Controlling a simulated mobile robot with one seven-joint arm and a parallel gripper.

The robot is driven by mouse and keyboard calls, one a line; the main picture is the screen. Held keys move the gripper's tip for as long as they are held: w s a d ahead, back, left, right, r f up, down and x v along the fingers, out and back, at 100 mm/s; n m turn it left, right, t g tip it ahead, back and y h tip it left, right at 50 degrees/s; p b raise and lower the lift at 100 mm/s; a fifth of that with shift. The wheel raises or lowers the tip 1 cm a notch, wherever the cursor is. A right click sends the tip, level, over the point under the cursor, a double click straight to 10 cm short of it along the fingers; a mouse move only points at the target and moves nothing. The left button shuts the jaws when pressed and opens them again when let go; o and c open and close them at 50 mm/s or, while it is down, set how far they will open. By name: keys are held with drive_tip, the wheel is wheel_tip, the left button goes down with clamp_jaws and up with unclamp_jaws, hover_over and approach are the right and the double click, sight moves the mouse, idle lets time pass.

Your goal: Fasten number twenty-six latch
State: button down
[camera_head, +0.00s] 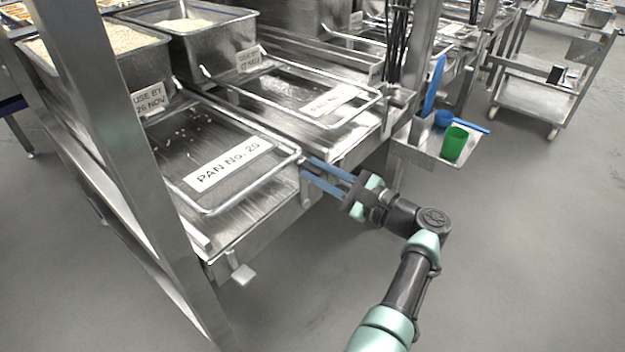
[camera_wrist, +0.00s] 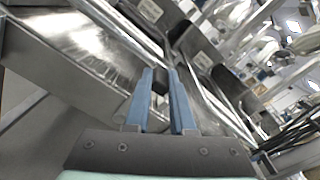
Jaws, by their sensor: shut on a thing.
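My gripper (camera_head: 305,169) is at the front right corner of the near pan station, its blue fingers pointing left toward the frame edge. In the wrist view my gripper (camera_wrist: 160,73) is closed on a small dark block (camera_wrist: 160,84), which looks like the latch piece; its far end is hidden. The near station has a wire frame (camera_head: 250,188) with a label (camera_head: 228,164) that reads like "PAN No. 20" or "26". I cannot tell from these views whether the latch is engaged.
A second labelled frame (camera_head: 333,102) lies behind. Two steel pans of rice (camera_head: 140,66) (camera_head: 215,48) stand at the back left. A steel post (camera_head: 120,165) stands left.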

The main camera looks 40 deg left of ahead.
drive_tip(key=shift+w+m, duration=0.3)
drive_tip(key=c, duration=0.8)
unclamp_jaws()
drive_tip(key=shift+w, duration=0.1)
drive_tip(key=shift+o, duration=0.2)
drive_tip(key=s+d+p, duration=0.1)
drive_tip(key=d+p, duration=0.1)
drive_tip(key=d, duration=1.1)
